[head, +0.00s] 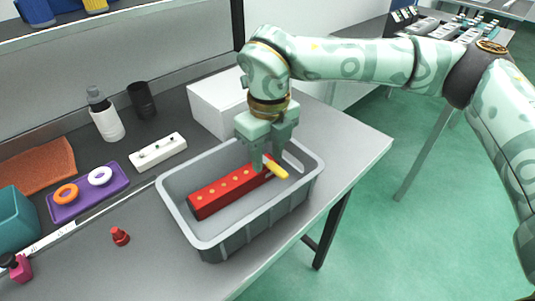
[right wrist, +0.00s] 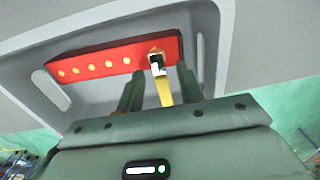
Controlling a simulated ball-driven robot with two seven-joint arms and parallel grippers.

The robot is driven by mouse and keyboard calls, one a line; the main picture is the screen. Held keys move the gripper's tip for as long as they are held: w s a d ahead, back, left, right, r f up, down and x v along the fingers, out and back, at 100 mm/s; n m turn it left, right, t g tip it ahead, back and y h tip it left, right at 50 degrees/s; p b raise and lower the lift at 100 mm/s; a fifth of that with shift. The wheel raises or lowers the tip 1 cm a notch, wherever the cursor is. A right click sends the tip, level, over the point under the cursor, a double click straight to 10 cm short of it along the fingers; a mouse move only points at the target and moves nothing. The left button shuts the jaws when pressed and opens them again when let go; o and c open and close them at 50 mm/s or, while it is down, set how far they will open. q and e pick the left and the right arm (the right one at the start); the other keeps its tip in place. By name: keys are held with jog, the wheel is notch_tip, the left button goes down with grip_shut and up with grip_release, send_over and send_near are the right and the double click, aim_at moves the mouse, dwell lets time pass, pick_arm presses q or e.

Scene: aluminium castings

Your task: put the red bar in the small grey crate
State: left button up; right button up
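The red bar (head: 228,192), with a row of yellow dots along it, lies inside the small grey crate (head: 223,238). It also shows in the right wrist view (right wrist: 88,66). My right gripper (head: 264,165) is over the bar's right end, inside the crate's rim. In the right wrist view its fingers (right wrist: 160,80) stand apart, with a yellow piece (right wrist: 165,93) between them and a small black-and-white part at its tip. I cannot tell whether the fingers touch the bar. My left gripper is not in view.
A white box (head: 212,105) stands behind the crate. Left are a white block (head: 158,151), a purple tray (head: 90,193) with two rings, a bottle (head: 104,118), a black cup (head: 142,100) and a small red piece (head: 120,236). The table's front right is clear.

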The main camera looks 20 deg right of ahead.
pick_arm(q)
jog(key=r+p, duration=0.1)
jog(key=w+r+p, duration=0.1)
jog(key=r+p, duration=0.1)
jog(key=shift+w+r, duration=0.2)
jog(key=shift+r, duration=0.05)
pick_arm(e)
notch_tip(320, 180, up, 12)
jog(key=shift+f, duration=0.15)
